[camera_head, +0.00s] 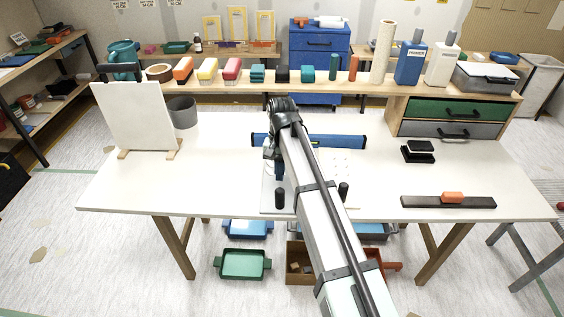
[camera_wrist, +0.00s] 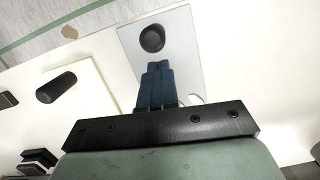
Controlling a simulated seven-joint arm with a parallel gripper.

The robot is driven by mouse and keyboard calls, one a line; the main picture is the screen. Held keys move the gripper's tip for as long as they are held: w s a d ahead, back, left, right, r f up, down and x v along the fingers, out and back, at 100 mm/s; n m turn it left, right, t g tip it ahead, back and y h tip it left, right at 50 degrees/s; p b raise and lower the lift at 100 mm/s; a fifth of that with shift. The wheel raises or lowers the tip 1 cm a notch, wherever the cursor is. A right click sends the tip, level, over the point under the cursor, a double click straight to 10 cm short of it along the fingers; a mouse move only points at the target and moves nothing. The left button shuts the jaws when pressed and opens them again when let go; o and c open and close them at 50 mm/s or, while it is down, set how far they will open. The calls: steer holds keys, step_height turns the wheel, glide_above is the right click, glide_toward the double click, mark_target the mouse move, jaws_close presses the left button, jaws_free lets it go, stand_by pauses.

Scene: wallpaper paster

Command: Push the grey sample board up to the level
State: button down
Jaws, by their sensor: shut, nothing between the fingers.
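The grey sample board (camera_head: 268,192) lies flat on the white table, partly hidden by my arm. It carries a black knob (camera_head: 280,198) near its front edge. In the wrist view the board (camera_wrist: 188,60) lies under my fingers, with the knob (camera_wrist: 152,38) just beyond their tips. My gripper (camera_head: 279,178) is shut and empty, pointing down over the board behind the knob; its blue fingers (camera_wrist: 157,66) are together. Whether the tips touch the board, I cannot tell. A long blue bar, apparently the level (camera_head: 340,141), lies across the table behind the board, partly hidden by my arm.
A white dotted board (camera_head: 338,165) with a black knob (camera_head: 343,190) lies right of my arm. A white panel (camera_head: 133,116) stands left. The table's left front is clear.

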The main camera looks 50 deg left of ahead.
mark_target(278, 190)
steer(key=shift+s+d, duration=1.1)
steer(key=shift+s, duration=0.15)
steer(key=shift+f, duration=0.8)
steer(key=shift+a+f, duration=0.1)
steer(key=w+a, duration=0.2)
steer(key=shift+w, duration=0.4)
steer(key=w+a+r, duration=0.1)
steer(key=w+a, duration=0.6)
steer(key=w, duration=0.2)
steer(key=shift+w+a+r, duration=0.2)
steer(key=shift+a+r, duration=0.05)
steer(key=shift+a, duration=0.05)
